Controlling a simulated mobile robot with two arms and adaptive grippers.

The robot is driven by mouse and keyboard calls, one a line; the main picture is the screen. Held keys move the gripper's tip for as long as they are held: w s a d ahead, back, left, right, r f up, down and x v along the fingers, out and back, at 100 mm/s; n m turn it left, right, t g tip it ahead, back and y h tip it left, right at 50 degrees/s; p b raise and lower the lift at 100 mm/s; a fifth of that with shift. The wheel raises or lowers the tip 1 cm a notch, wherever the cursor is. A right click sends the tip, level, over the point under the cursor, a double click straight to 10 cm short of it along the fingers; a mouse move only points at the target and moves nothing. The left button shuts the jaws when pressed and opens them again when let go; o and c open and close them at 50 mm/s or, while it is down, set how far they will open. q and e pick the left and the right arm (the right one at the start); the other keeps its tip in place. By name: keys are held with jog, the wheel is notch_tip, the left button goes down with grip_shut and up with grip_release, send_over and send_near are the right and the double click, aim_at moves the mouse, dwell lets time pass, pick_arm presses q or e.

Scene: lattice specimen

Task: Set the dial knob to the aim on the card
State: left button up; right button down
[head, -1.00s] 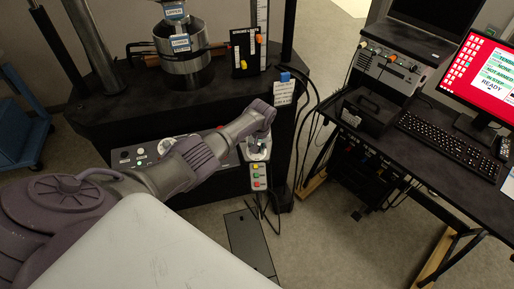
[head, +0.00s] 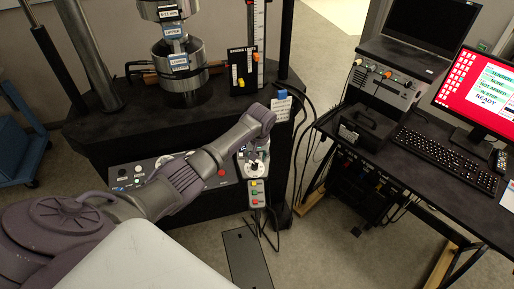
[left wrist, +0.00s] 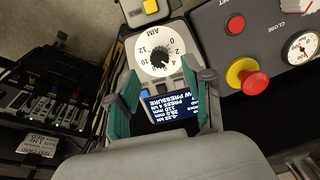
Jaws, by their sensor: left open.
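The dial (left wrist: 150,38) is a white round face marked "AIM" with numbers around it, seen in the left wrist view. Its dark knob (left wrist: 160,59) is at the centre; the pointer's exact setting is too small to tell. My left gripper (left wrist: 160,78) is open, its two green-padded fingers on either side just short of the dial, with nothing between them. In the head view, my left gripper (head: 254,166) points down over the panel's right end and hides the dial.
A small lit display (left wrist: 158,107) lies below the dial between my fingers. A red button on yellow (left wrist: 247,77) and a gauge (left wrist: 302,47) are to the right. A button box (head: 256,193) hangs below the panel. A desk with keyboard (head: 447,143) stands at right.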

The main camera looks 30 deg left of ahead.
pick_arm(q)
notch_tip(320, 180, up, 6)
jog(key=shift+s+d, duration=0.3)
jog(key=shift+d, duration=0.15)
dwell(0.3)
